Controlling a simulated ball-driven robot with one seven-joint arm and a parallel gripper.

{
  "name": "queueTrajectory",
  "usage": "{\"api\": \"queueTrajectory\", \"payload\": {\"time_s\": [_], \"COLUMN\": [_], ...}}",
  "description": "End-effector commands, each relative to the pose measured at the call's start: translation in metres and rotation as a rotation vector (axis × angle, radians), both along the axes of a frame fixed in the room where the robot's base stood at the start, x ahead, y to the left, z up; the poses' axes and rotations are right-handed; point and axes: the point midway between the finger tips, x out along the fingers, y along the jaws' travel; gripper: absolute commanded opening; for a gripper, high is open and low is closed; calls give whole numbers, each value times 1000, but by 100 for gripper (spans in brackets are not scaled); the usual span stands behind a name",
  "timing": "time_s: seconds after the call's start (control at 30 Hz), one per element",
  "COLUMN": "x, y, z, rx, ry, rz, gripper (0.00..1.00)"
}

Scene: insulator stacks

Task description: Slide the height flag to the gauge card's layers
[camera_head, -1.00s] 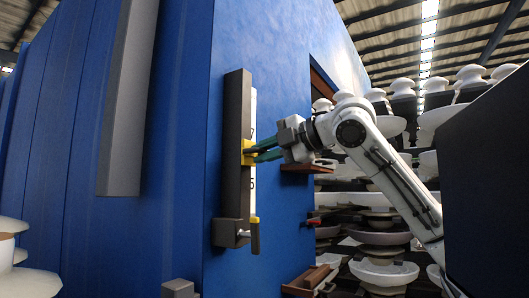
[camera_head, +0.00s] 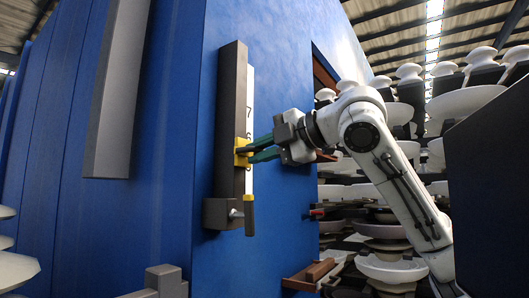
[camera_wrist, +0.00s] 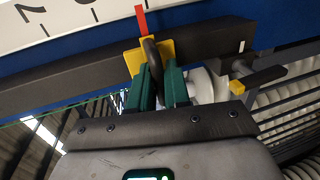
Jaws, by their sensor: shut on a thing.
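The height flag is a yellow slider (camera_head: 242,152) on a dark upright rail (camera_head: 230,105) fixed to the blue wall. It sits below the middle of the rail, under the printed 7. In the wrist view it is a yellow plate (camera_wrist: 135,60) with a red pointer (camera_wrist: 141,20) over the white scale (camera_wrist: 60,18) and a dark loop handle (camera_wrist: 153,55). My gripper (camera_head: 252,150) is shut on the flag's handle, its green fingers on either side. I cannot see a gauge card.
A grey post (camera_head: 118,95) stands left of the rail. White insulator stacks (camera_head: 385,268) fill the right. A dark panel (camera_head: 487,165) stands at the right edge.

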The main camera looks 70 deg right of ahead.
Motion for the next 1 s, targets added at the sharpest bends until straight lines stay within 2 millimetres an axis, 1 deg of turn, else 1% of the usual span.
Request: {"api": "queueTrajectory", "payload": {"time_s": [0.03, 0.1, 0.47, 0.5, 0.63, 0.87, 1.0], "x": [1, 0, 0, 0, 0, -1, -9], "y": [0, 0, 0, 0, 0, 0, 1], "z": [-10, -14, -15, -15, -15, -15, -14], "rx": [0, 0, 0, 0, 0, 0, -1], "ry": [0, 0, 0, 0, -1, 0, -2], "rz": [1, 1, 0, 0, 0, -1, -2], "gripper": [0, 0, 0, 18, 30, 30, 30]}}
